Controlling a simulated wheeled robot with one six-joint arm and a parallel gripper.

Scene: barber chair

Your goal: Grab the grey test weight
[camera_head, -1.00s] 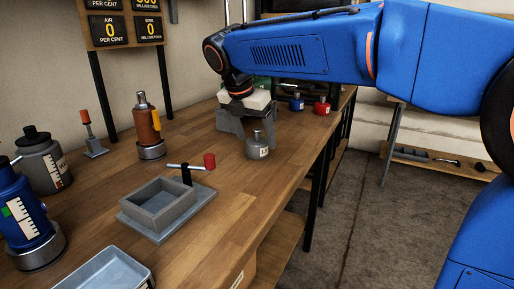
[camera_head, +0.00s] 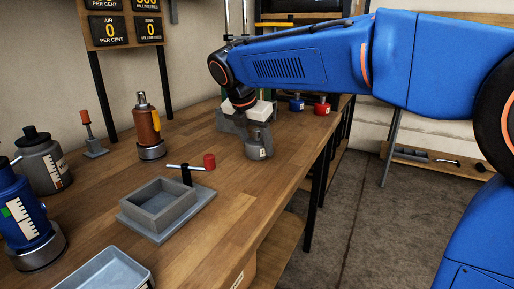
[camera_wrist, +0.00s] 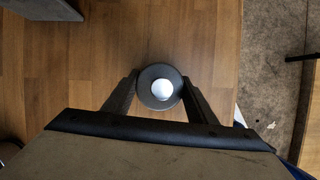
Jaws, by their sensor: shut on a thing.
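The grey test weight (camera_head: 259,146) stands upright on the wooden bench near its right edge, with a pale label on its side. My gripper (camera_head: 258,130) is over it from above and shut on its upper part. In the wrist view the weight (camera_wrist: 160,88) shows from above as a dark round body with a bright knob, between the two fingers of my gripper (camera_wrist: 158,95). The weight appears to rest on the bench.
A blue weight (camera_head: 297,103) and a red weight (camera_head: 321,107) stand farther back. A grey open box (camera_head: 160,207) with a red-handled lever (camera_head: 208,161) stands nearer. Bottles and an orange-brown cylinder (camera_head: 147,126) are at left. The bench's right edge is close to the weight.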

